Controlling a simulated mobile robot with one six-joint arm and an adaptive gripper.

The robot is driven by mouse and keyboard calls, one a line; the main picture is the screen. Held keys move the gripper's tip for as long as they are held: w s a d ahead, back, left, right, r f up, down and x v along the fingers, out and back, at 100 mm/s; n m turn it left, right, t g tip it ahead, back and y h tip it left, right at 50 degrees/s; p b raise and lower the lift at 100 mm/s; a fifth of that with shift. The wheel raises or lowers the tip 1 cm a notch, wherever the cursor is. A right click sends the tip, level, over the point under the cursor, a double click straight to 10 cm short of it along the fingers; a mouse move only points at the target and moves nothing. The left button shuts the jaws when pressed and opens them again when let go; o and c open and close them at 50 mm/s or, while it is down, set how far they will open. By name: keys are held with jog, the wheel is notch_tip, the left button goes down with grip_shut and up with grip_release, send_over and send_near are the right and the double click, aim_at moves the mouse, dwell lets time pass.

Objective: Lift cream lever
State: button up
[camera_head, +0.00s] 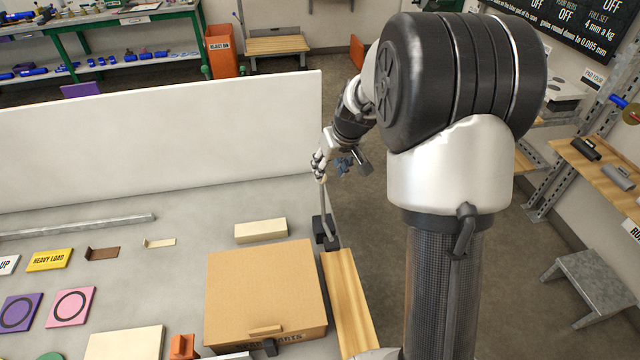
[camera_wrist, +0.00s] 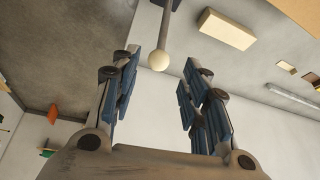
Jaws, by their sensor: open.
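The cream lever is a thin grey rod with a cream ball knob, rising from a dark base (camera_head: 325,232) at the right edge of the bench. In the head view my gripper (camera_head: 335,163) is at the top of the lever, partly covering the knob. How deep the knob sits between the fingers is hard to tell.
A cardboard box (camera_head: 262,285) stands in front of the lever, beside a wooden strip (camera_head: 345,300). A cream block (camera_head: 261,230) lies left of the lever. A tall white panel (camera_head: 160,140) runs behind the bench.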

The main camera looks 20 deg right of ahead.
aim_at(324, 179)
jog(key=b+x, duration=0.1)
jog(key=x, duration=0.9)
jog(key=shift+f, duration=0.1)
grip_shut()
dwell(0.5)
